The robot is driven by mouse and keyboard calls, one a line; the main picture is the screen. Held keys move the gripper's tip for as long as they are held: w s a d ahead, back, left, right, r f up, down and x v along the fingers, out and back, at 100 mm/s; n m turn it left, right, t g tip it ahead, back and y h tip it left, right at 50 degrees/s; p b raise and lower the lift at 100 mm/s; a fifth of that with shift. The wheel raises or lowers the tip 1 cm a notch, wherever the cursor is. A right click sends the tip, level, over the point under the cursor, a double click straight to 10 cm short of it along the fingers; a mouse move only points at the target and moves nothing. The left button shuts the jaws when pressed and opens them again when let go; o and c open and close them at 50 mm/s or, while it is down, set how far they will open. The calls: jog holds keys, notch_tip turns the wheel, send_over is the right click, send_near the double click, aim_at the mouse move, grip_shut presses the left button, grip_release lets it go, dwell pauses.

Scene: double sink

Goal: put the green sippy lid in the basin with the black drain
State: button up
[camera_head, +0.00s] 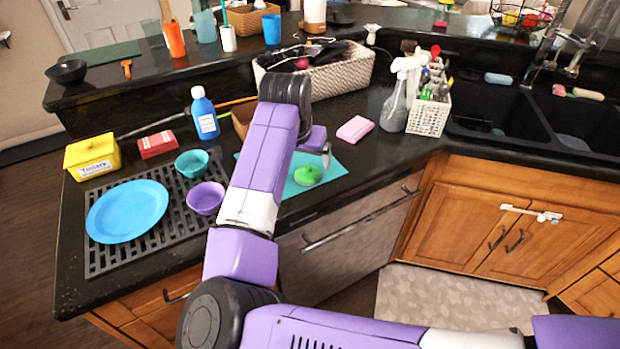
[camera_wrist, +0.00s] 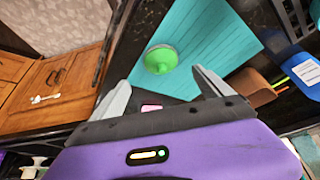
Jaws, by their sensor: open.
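The green sippy lid (camera_head: 308,175) lies on a teal mat (camera_head: 332,166) on the dark counter; the wrist view also shows the lid (camera_wrist: 160,59) on the mat (camera_wrist: 215,45). My gripper (camera_wrist: 160,82) is open and empty, its two fingers spread on either side of the lid in the wrist view, with the lid past the fingertips. In the head view my gripper (camera_head: 326,156) is just above the mat, close to the lid. The double sink is at the right, with a left basin (camera_head: 490,118) and a right basin (camera_head: 585,122); I cannot tell the drain colours.
A pink sponge (camera_head: 355,129), a spray bottle (camera_head: 394,105) and a white caddy (camera_head: 430,112) stand between the mat and the sink. A purple bowl (camera_head: 206,198), a blue plate (camera_head: 127,211) and a blue bottle (camera_head: 205,115) are to the left. A faucet (camera_head: 545,55) rises behind the basins.

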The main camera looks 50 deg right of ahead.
aim_at(308, 176)
jog(key=shift+y, duration=0.4)
jog(key=x, duration=0.2)
jog(key=p+x, duration=0.1)
jog(key=x, duration=0.4)
jog(key=shift+s+a+f+p, duration=0.25)
jog(key=shift+f+p, duration=0.15)
jog(key=shift+f, duration=0.2)
jog(key=shift+d, duration=0.1)
jog(key=shift+c, duration=0.2)
jog(key=c, duration=1.5)
